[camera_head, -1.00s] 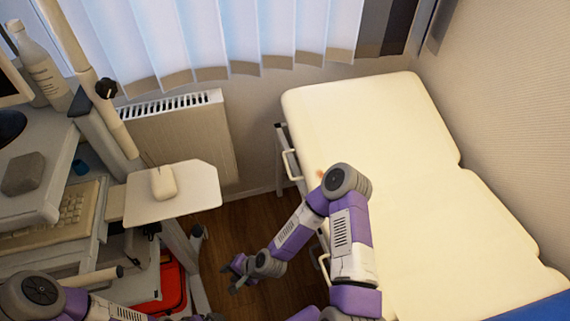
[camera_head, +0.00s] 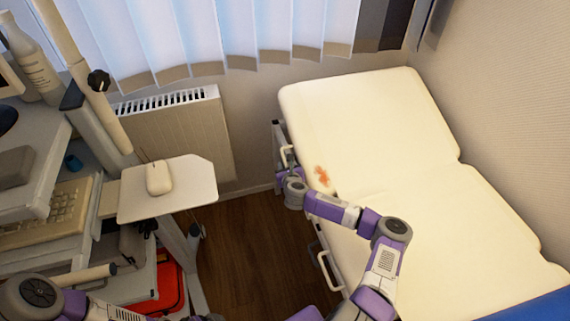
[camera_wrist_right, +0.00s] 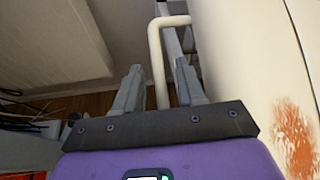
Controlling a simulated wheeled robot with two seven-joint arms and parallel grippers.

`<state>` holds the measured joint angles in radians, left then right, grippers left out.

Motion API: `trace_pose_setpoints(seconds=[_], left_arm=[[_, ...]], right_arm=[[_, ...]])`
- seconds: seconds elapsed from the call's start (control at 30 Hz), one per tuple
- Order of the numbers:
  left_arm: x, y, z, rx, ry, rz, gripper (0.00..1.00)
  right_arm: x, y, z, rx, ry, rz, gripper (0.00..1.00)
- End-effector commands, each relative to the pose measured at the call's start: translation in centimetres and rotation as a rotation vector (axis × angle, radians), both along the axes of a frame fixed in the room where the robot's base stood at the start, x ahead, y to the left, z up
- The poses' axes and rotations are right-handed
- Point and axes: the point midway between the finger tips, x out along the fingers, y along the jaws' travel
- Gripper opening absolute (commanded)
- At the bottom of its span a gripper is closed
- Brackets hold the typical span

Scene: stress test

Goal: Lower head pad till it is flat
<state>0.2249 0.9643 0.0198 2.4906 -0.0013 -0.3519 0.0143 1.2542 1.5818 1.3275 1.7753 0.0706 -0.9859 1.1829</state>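The cream head pad (camera_head: 365,115) is the far section of the couch. It meets the middle section (camera_head: 440,220) at a crease, and I cannot tell its exact tilt. A white bar handle (camera_head: 287,153) sits at its left side; it also shows in the right wrist view (camera_wrist_right: 156,50). My right gripper (camera_head: 289,172) is at this handle. In the right wrist view my right gripper (camera_wrist_right: 158,72) is open, with a finger on each side of the handle and gaps visible. My left arm shows at the bottom left; its gripper is out of view.
A second white handle (camera_head: 326,272) is lower on the couch side. An orange-red stain (camera_head: 322,176) marks the head pad. A radiator (camera_head: 178,135), a small tray with a mouse (camera_head: 159,178) and a desk keyboard (camera_head: 52,212) stand left. The wooden floor (camera_head: 245,245) between is clear.

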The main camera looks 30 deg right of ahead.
Motion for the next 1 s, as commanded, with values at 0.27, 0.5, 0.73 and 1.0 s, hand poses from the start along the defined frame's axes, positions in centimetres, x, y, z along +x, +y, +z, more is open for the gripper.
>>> trace_pose_setpoints(seconds=[0.27, 0.5, 0.73, 1.0], left_arm=[[0.0, 0.0, -1.1, 0.0, 0.0, 0.0, 1.0], [0.0, 0.0, -1.2, 0.0, 0.0, 0.0, 1.0], [0.0, 0.0, -1.1, 0.0, 0.0, 0.0, 1.0], [0.0, 0.0, -1.1, 0.0, 0.0, 0.0, 1.0]], right_arm=[[2.6, -0.9, -1.2, -0.001, -0.001, 0.001, 0.39], [3.0, -1.1, -1.3, -0.001, 0.0, 0.004, 0.39], [3.0, -1.1, -1.3, -0.001, 0.0, 0.004, 0.26], [3.0, -1.1, -1.3, -0.001, 0.0, 0.003, 0.0]])
